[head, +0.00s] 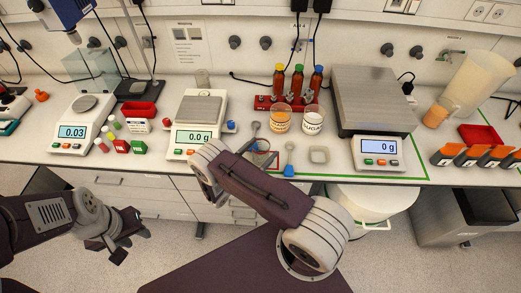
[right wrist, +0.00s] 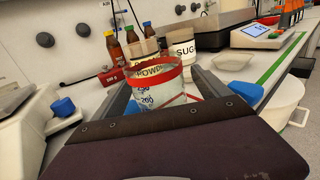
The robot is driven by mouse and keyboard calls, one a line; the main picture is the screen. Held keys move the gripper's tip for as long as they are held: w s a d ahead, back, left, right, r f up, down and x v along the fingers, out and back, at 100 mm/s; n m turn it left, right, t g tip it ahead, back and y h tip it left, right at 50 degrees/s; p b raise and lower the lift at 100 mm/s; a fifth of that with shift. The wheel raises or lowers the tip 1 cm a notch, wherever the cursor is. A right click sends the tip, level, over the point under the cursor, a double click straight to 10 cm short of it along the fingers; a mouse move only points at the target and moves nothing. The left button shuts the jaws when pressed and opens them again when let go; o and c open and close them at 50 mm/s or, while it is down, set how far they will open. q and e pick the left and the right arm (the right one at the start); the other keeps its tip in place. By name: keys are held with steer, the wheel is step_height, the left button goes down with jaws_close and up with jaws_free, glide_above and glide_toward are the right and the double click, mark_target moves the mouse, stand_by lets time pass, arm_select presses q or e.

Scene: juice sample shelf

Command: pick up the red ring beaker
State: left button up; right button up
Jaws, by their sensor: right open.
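The red ring beaker (right wrist: 150,100), clear with blue markings and a red band at its rim, stands upright in the right wrist view. It also shows small in the head view (head: 262,146), partly covered by my right arm. My right gripper (right wrist: 165,84) is open, with one finger on each side of the beaker. I cannot tell whether either finger touches it. My left gripper (head: 131,245) is open and empty, low over the floor in front of the bench.
Behind the beaker stand a powder jar (head: 280,122) and a sugar jar (head: 311,122), with several capped bottles in a red rack (head: 264,104). A balance (head: 194,137) is to the left. A blue-handled scoop (head: 289,158) and a white dish (head: 319,155) lie to the right.

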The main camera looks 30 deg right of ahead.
steer(key=x, duration=0.3)
steer(key=shift+a+r+p, duration=0.1)
steer(key=shift+p, duration=0.2)
steer(key=shift+w+d, duration=0.1)
steer(key=shift+d, duration=0.1)
steer(key=shift+a, duration=0.1)
steer(key=c, duration=1)
arm_select(q)
steer(key=shift+r, duration=0.7)
arm_select(e)
steer(key=c, duration=0.5)
arm_select(q)
steer(key=shift+f+b, duration=0.8)
steer(key=shift+b, duration=0.05)
arm_select(e)
steer(key=s+d+r, duration=0.5)
steer(key=s+r, duration=0.5)
steer(key=r, duration=0.1)
steer(key=shift+s, duration=0.3)
